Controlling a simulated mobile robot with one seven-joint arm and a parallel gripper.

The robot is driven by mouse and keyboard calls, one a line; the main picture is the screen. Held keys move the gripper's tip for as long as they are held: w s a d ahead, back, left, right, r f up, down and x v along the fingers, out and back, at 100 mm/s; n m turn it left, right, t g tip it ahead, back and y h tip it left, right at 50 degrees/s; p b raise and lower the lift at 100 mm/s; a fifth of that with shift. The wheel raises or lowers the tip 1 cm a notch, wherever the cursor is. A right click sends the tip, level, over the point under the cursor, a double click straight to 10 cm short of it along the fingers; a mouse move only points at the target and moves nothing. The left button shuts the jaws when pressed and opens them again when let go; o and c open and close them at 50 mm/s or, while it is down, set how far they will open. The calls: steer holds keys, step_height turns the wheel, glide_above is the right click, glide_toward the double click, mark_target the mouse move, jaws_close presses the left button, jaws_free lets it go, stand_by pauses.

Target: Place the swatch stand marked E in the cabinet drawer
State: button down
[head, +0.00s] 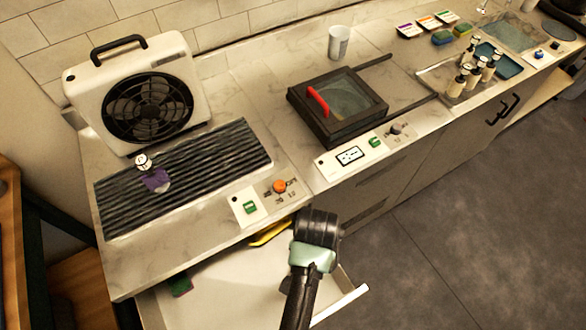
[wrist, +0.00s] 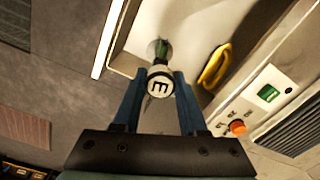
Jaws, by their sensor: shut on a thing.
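The swatch stand marked E (wrist: 159,84) is in the wrist view, with a round white cap and a dark green part reaching away below it. My gripper (wrist: 157,92) is shut on it, one finger on each side of the cap. The open cabinet drawer (wrist: 135,42) lies beneath the stand, with its front edge to the left in the wrist view. In the head view the drawer (head: 215,295) is pulled out at the bottom, and my arm covers part of it. The fingers and held stand are hidden there. I cannot tell whether the stand touches the drawer floor.
A yellow object (wrist: 215,68) lies in the drawer near the counter side; it also shows in the head view (head: 270,234). A small green and red object (head: 181,287) is at the drawer's left. Another swatch stand (head: 155,180), purple, is on the ribbed black mat (head: 215,155) above.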

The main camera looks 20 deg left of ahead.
steer(key=s+a+m+p, duration=0.3)
steer(key=s+a+p, duration=0.1)
steer(key=s+a, duration=0.1)
step_height(320, 180, down, 17)
steer(key=b, duration=1.3)
steer(key=shift+s+r+b, duration=0.15)
steer(key=shift+b, duration=0.15)
steer(key=shift+a+f+b, duration=0.1)
steer(key=shift+f+b, duration=0.2)
steer(key=shift+f, duration=0.2)
jaws_free()
stand_by(0.6)
step_height(320, 180, up, 7)
steer(key=p, duration=0.7)
stand_by(0.3)
